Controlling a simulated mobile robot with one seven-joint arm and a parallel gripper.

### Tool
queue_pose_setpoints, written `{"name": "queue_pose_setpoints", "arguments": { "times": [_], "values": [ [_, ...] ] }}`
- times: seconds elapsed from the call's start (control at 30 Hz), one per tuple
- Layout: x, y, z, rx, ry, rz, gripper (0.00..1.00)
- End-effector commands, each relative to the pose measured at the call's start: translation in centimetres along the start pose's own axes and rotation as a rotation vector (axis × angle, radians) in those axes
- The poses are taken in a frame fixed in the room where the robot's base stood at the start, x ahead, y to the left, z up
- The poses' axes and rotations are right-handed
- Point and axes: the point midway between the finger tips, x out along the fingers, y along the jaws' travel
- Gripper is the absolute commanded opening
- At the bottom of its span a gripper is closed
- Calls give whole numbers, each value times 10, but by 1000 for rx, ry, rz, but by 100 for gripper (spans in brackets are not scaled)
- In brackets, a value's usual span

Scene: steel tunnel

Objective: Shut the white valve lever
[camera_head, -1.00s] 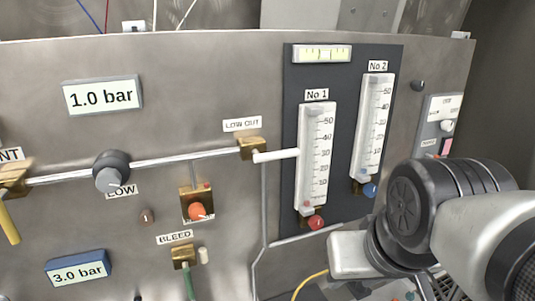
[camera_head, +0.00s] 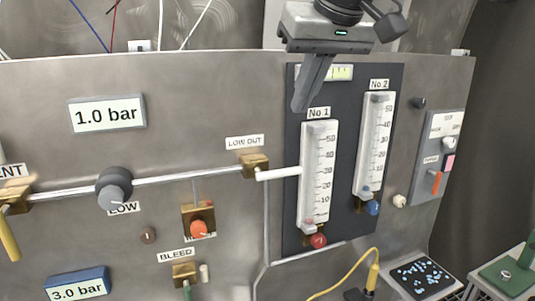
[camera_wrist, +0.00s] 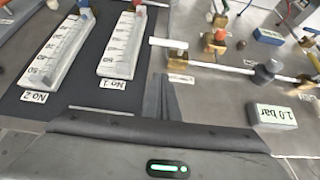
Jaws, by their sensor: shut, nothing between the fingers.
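The white valve lever (camera_head: 278,174) sticks out to the right, nearly level, from the brass LOW OUT valve (camera_head: 254,165). Its tip lies at the left edge of the No 1 flow tube. The lever also shows in the wrist view (camera_wrist: 168,42), above the fingertips. My gripper (camera_head: 302,104) hangs from the top of the panel with its fingers pointing down, shut and empty. It is above and right of the lever, apart from it in the picture, close to the No 1 label. The fingers also show in the wrist view (camera_wrist: 164,85).
The No 1 flow tube (camera_head: 318,178) and No 2 flow tube (camera_head: 374,145) stand right of the lever. A pipe (camera_head: 185,179) with a grey LOW knob (camera_head: 114,189) runs left from the valve.

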Motion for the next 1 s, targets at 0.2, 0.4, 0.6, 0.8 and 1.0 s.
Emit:
{"name": "queue_pose_setpoints", "arguments": {
  "times": [0.2, 0.4, 0.6, 0.8, 1.0],
  "values": [
    [0, 0, -1, -1, 0, -1, 0],
    [5, 0, 0, -1, 0, 0, 0],
    [35, 0, 1, -1, -4, -2, 0],
    [79, 0, 1, 0, -3, -1, 0],
    [111, 0, 11, 0, -1, 0, 0]
  ]
}}
